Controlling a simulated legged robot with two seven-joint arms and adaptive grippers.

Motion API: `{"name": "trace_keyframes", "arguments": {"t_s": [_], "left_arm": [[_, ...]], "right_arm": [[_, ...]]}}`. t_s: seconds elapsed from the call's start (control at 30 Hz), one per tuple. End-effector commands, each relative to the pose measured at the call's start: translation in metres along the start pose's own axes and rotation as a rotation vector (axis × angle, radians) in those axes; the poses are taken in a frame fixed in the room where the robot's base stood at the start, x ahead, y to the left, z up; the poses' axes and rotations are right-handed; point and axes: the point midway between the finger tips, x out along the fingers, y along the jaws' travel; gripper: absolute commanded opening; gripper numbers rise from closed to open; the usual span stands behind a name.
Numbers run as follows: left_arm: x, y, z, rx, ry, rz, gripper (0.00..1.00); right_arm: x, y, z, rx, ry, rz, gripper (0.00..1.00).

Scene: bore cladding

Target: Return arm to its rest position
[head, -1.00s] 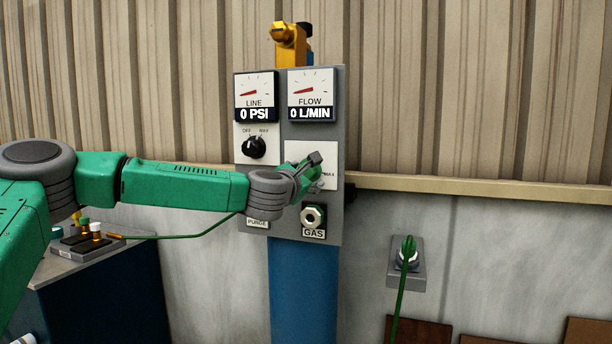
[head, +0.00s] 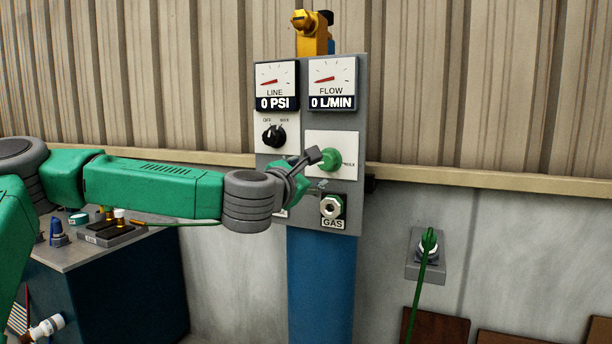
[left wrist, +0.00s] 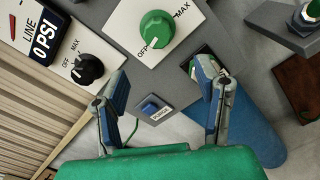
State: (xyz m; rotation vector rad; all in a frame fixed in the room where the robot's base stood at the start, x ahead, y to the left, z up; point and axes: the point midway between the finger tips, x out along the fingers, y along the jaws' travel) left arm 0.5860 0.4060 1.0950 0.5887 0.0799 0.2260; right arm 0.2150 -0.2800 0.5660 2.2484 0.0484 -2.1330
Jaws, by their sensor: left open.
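My left arm comes in from the left in the head view, and its gripper (head: 317,171) is in front of the grey gas panel (head: 351,100). In the left wrist view the gripper (left wrist: 165,102) is open and empty, its two fingers wide apart. The blue PURGE button (left wrist: 151,106) shows between the fingers, apart from them. The green knob (left wrist: 156,28) lies beyond the fingertips, its mark by OFF. In the head view the green knob (head: 330,160) is partly behind a finger. My right gripper is not in view.
The LINE gauge (head: 276,82) reads 0 PSI and the FLOW gauge (head: 332,82) 0 L/MIN. A black knob (head: 273,136) and the GAS fitting (head: 332,207) are close by. A workbench (head: 75,251) with small items stands below my arm. A wall socket (head: 427,256) holds a green cable.

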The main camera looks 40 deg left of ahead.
Motion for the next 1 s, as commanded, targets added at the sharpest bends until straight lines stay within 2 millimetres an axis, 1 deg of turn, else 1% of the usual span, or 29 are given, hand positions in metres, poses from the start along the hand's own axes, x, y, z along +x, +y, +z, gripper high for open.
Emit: {"name": "trace_keyframes", "arguments": {"t_s": [0.1, 0.57, 0.67, 0.77, 0.87, 0.9, 0.97, 1.0], "left_arm": [[-0.004, 0.000, 0.000, 0.001, 0.001, 0.000, 0.57], [-0.003, 0.000, 0.000, 0.001, 0.000, 0.000, 0.57], [-0.003, -0.009, -0.002, 0.026, 0.002, -0.015, 0.57], [-0.004, -0.041, -0.011, 0.128, 0.006, -0.076, 0.57], [-0.011, -0.099, -0.031, 0.318, 0.007, -0.193, 0.57], [-0.016, -0.126, -0.043, 0.411, 0.005, -0.251, 0.57], [-0.028, -0.166, -0.065, 0.556, -0.004, -0.345, 0.57], [-0.038, -0.192, -0.080, 0.653, -0.013, -0.411, 0.57]], "right_arm": [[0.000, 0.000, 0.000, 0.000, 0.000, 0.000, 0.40], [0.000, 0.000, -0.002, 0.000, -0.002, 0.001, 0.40], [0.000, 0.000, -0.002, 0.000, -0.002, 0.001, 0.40], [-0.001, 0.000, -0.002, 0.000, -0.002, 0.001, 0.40], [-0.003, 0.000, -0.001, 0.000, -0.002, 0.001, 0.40], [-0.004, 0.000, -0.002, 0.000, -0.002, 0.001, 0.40], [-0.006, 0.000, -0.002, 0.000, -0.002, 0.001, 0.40], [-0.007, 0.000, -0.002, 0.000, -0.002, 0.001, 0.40]]}}
